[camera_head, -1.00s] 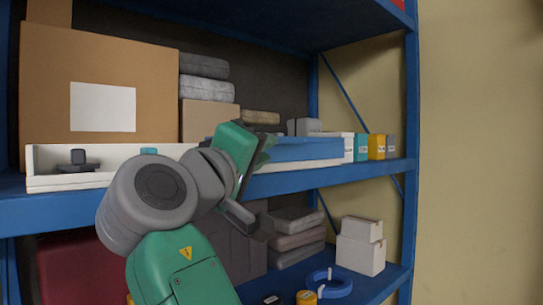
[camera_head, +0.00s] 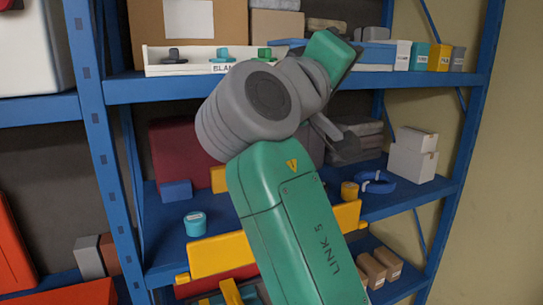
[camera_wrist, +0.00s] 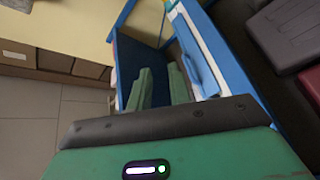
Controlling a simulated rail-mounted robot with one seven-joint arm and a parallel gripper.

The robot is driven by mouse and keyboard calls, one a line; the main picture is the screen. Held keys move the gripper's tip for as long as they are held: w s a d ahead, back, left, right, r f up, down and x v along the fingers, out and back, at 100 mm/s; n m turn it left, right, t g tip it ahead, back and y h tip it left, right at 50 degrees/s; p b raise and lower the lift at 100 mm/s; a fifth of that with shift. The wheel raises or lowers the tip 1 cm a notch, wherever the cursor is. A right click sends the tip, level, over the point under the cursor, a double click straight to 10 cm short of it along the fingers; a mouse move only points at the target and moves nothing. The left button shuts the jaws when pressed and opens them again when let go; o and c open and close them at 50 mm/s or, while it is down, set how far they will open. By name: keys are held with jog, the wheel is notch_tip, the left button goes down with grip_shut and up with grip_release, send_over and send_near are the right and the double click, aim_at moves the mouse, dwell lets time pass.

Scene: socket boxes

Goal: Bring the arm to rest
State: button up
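My arm (camera_head: 300,220) is raised and bent in front of the blue shelf rack in the head view. Its green hand end (camera_head: 328,55) overlaps the upper shelf there, and the fingers are not clearly visible. In the wrist view, the two green fingers of my gripper (camera_wrist: 159,72) stand apart. Blue shelf surface shows between them, and they hold nothing.
A white tray (camera_head: 182,71) with several small knobbed pieces and a blue bin (camera_head: 375,56) stand on the upper shelf (camera_head: 160,92). Small boxes (camera_head: 415,154) and a blue ring (camera_head: 378,184) sit on the middle shelf. A tan wall (camera_head: 510,200) is at right.

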jog(key=s+a+f+t+y+p, duration=0.1)
jog(key=s+a+f+t+y, duration=0.2)
jog(key=a+y, duration=0.2)
jog(key=s+a+f+t+y+p, duration=0.2)
jog(key=s+a+f+t+y, duration=0.15)
jog(key=a, duration=0.25)
jog(key=s+m+t+y+p, duration=0.1)
jog(key=s+m+t+y, duration=0.2)
jog(key=s, duration=1.4)
jog(key=shift+a+f+y+p, duration=0.2)
jog(key=shift+f+y+p, duration=0.15)
jog(key=shift+y, duration=0.5)
